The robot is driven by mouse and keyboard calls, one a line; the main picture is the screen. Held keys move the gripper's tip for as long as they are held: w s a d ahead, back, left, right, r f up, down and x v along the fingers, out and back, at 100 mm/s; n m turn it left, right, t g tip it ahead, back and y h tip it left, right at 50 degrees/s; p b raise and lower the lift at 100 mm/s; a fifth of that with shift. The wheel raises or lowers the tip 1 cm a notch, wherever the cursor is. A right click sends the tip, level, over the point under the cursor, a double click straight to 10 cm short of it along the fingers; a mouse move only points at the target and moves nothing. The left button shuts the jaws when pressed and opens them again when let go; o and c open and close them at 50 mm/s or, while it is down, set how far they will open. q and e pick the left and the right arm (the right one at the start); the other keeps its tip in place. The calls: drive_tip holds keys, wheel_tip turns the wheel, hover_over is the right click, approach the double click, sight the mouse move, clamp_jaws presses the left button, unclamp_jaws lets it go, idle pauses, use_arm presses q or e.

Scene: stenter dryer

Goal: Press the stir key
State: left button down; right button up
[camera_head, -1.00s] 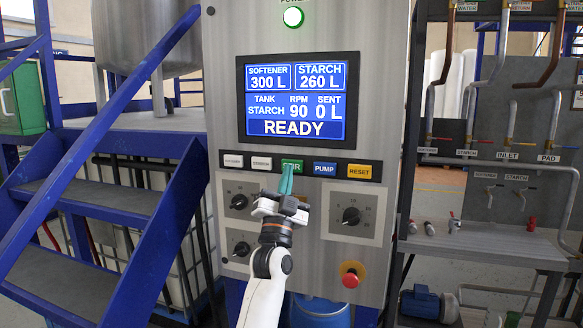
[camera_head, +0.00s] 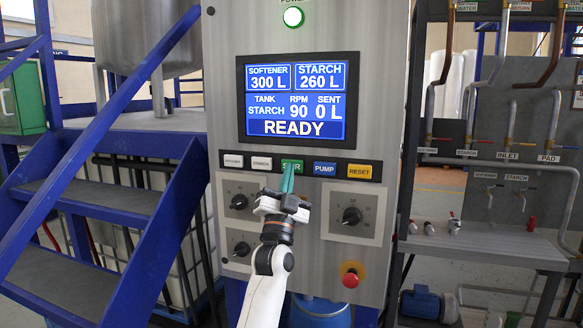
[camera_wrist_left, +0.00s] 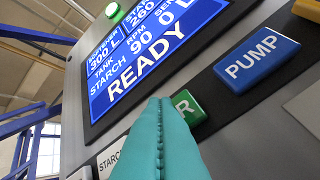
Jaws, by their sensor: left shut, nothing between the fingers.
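The green stir key (camera_head: 292,166) is in the row of keys under the display, between a white key and the blue PUMP key (camera_head: 325,169). My left gripper (camera_head: 287,180) is shut and empty, its teal fingertips in front of the stir key and covering part of its label. In the left wrist view the teal fingers (camera_wrist_left: 160,140) overlap the left part of the stir key (camera_wrist_left: 188,108), with only "R" showing. I cannot tell whether the tips touch it. The display (camera_head: 299,97) reads READY, RPM 90, SENT 0 L. My right gripper is not in view.
The yellow RESET key (camera_head: 360,172) is right of PUMP. Knobs (camera_head: 351,216) and a red stop button (camera_head: 351,275) sit lower on the panel. Blue stairs (camera_head: 110,200) stand left; a pipe rack with a grey bench (camera_head: 480,245) stands right.

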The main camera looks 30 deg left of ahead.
use_arm(q)
drive_tip(key=shift+w+a, duration=0.15)
drive_tip(key=shift+w, duration=0.35)
idle(0.4)
drive_tip(key=shift+s, duration=0.15)
drive_tip(key=shift+s+d, duration=0.25)
drive_tip(key=shift+s, duration=0.5)
drive_tip(key=s+p, duration=0.1)
drive_tip(key=s, duration=0.1)
drive_tip(key=s+d, duration=0.1)
drive_tip(key=s, duration=0.2)
drive_tip(key=shift+p, duration=0.4)
drive_tip(key=shift+w, duration=0.1)
idle(0.5)
